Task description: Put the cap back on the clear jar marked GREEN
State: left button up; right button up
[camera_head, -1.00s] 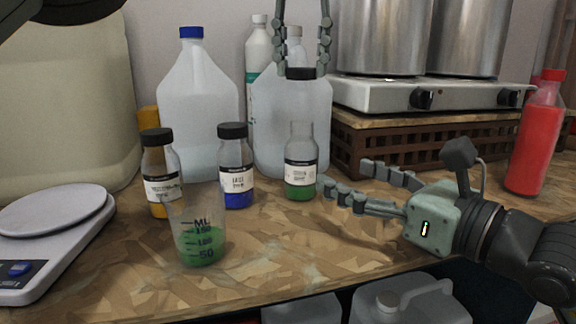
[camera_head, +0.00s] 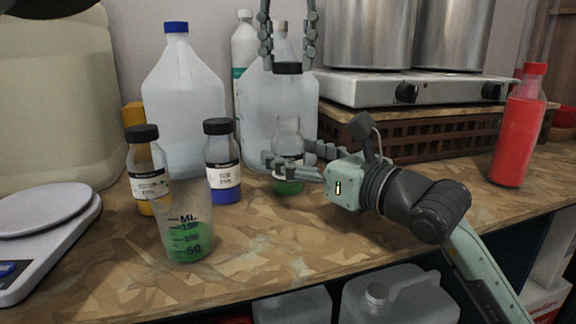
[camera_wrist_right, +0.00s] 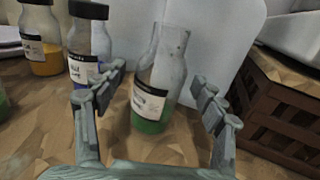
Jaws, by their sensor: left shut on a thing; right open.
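The clear jar with green contents (camera_head: 287,187) stands upright and uncapped on the bench; its label is too small to read surely. It also shows in the right wrist view (camera_wrist_right: 152,118), between the fingers. My left gripper (camera_head: 287,60) points down, shut on a black cap (camera_head: 287,69), above the jar's mouth and apart from it. My right gripper (camera_head: 290,158) is open, its fingers on either side of the jar; I cannot tell if they touch it. In the right wrist view, my right gripper (camera_wrist_right: 160,85) shows gaps beside the jar.
A capped jar with blue contents (camera_head: 222,165) and one with yellow contents (camera_head: 148,170) stand left. A measuring beaker (camera_head: 187,235) holds green liquid in front. A large jug (camera_head: 255,110) stands close behind. A scale (camera_head: 45,225) is far left; a red bottle (camera_head: 517,135) far right.

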jog(key=shift+x, duration=1.2)
jog(key=shift+c, duration=0.2)
grip_shut()
pick_arm(q)
jog(key=shift+f, duration=2.45)
